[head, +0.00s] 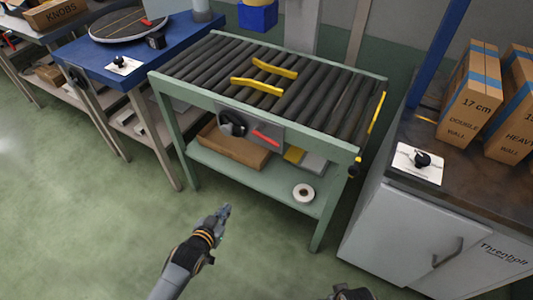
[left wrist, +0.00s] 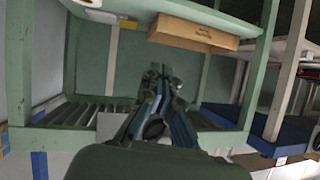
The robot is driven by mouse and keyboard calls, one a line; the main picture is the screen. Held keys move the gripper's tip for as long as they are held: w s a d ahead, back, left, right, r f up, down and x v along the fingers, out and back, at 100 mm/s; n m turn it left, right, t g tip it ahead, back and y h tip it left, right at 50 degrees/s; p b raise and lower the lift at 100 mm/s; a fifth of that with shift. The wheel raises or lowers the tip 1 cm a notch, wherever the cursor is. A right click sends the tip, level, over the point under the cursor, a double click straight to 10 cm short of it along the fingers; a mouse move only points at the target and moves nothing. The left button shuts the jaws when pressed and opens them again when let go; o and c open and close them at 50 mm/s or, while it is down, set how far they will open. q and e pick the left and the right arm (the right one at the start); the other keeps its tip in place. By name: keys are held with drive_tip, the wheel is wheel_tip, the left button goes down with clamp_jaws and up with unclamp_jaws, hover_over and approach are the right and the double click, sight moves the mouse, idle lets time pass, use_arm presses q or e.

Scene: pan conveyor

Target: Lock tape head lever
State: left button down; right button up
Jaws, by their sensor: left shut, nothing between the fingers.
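A roller conveyor on a green frame (head: 170,83) stands ahead. A red lever (head: 266,138) and a black knob (head: 232,123) sit on its grey front panel. A blue block (head: 258,16) hangs over the conveyor's far side, cut off by the top edge; it may be the tape head. I cannot tell which part is the tape head lever. My left gripper (head: 226,211) is shut and empty, in front of and apart from the conveyor. It also shows in the left wrist view (left wrist: 161,75). A dark part at the bottom edge may be my right gripper; its fingers are not clear.
Yellow guides (head: 257,86) lie across the rollers. A brown box (head: 232,146) and a white tape roll (head: 303,193) are on the lower shelf. A blue table (head: 95,50) stands left; a cabinet (head: 395,225) with cartons stands right. The green floor in front is clear.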

use_arm(q)
drive_tip(key=d+r+m+t+h+b, duration=0.1)
drive_tip(key=d+r+t+h+b, duration=0.1)
drive_tip(key=r, duration=1)
drive_tip(key=w+d+r+m+t+h+b, duration=0.1)
drive_tip(key=d+r+m+t+h+b, duration=0.1)
drive_tip(key=d+r+h+b, duration=0.2)
drive_tip(key=d+r+b, duration=0.1)
drive_tip(key=d+r, duration=0.2)
drive_tip(key=r, duration=0.5)
drive_tip(key=shift+t, duration=0.4)
use_arm(e)
wheel_tip(320, 180, up, 11)
drive_tip(key=w+t, duration=0.1)
drive_tip(key=shift+w+r, duration=0.15)
drive_tip(key=shift+r, duration=0.05)
use_arm(q)
drive_tip(key=shift+w, duration=0.1)
